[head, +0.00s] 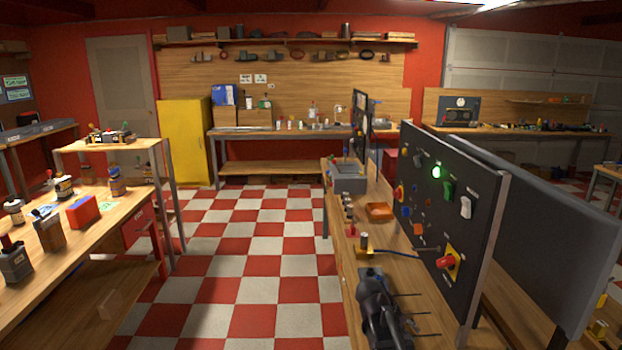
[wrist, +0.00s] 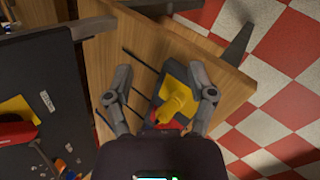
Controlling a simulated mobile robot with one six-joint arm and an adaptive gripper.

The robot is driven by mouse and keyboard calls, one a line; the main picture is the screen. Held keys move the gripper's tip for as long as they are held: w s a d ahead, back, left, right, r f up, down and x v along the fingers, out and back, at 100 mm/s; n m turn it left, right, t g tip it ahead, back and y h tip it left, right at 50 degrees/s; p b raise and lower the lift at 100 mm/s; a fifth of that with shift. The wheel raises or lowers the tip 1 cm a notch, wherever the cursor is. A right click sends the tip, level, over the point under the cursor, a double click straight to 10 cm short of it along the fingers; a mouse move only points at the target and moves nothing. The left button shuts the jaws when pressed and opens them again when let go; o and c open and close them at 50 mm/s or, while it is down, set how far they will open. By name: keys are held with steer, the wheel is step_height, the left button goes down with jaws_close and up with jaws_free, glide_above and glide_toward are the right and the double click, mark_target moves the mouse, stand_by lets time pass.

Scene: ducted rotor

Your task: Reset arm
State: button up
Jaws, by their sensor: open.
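My gripper (wrist: 160,75) is open in the wrist view, its two grey fingers spread apart. Between and beyond them is a yellow part (wrist: 176,100) on a dark base with some red at its lower edge. I cannot tell whether the fingers touch it. Thin black rods lie to the left of it on the wooden bench (wrist: 232,86). In the head view a dark grey shape (head: 378,305) with similar rods stands on the near end of the right bench. I cannot tell how much of it is my own arm. No yellow part shows there.
A black control panel (head: 480,190) with a lit green lamp (head: 436,172) and a red knob (head: 446,262) stands along the right bench. An orange tray (head: 379,211) lies farther back. The checkered floor (head: 250,270) is clear between the benches.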

steer(key=s+a+f+m+y+p, duration=0.1)
steer(key=s+a+m+y, duration=0.3)
steer(key=s+a+y, duration=0.3)
steer(key=s+a, duration=0.1)
steer(key=s, duration=0.1)
steer(key=shift+s+a+f+p, duration=0.2)
steer(key=shift+s+f+p, duration=0.1)
steer(key=shift+s+f, duration=0.05)
stand_by(1.8)
